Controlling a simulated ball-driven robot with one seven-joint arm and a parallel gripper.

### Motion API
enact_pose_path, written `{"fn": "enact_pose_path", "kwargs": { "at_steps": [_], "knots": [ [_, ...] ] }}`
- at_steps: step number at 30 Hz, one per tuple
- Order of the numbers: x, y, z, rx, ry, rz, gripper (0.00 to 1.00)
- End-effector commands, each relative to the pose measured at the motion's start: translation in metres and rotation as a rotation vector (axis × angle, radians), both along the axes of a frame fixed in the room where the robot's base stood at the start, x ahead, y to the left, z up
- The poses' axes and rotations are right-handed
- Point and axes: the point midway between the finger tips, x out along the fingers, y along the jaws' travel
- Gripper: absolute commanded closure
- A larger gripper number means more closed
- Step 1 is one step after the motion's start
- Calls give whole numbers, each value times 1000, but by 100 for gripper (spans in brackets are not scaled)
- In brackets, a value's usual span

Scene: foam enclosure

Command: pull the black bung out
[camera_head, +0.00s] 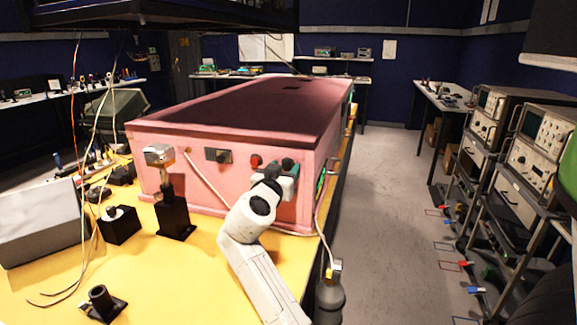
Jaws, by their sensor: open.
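The pink foam box (225,185) stands on the yellow table, with fittings along its front face. A small dark round piece (288,163) at the right of that face looks like the black bung. It is small, and my gripper partly covers that area. My gripper (287,179), at the end of my white arm, is at the right end of the front face, close to the dark piece. Its jaws are open; the fingertips are hard to make out, and I cannot tell whether they touch the piece.
A red knob (256,160) and a dark panel (218,155) sit left of my gripper on the box. Black stands (174,218) and loose cables crowd the yellow table (185,280).

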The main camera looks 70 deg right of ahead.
Motion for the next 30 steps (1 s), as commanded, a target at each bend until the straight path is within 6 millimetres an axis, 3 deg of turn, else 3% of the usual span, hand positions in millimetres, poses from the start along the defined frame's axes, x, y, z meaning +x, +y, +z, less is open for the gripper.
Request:
{"fn": "enact_pose_path", "kwargs": {
  "at_steps": [2,18,30],
  "knots": [
    [0,0,0,0,0,0,49],
    [0,0,0,0,0,0,100],
    [0,2,0,-1,0,0,100]
  ]
}}
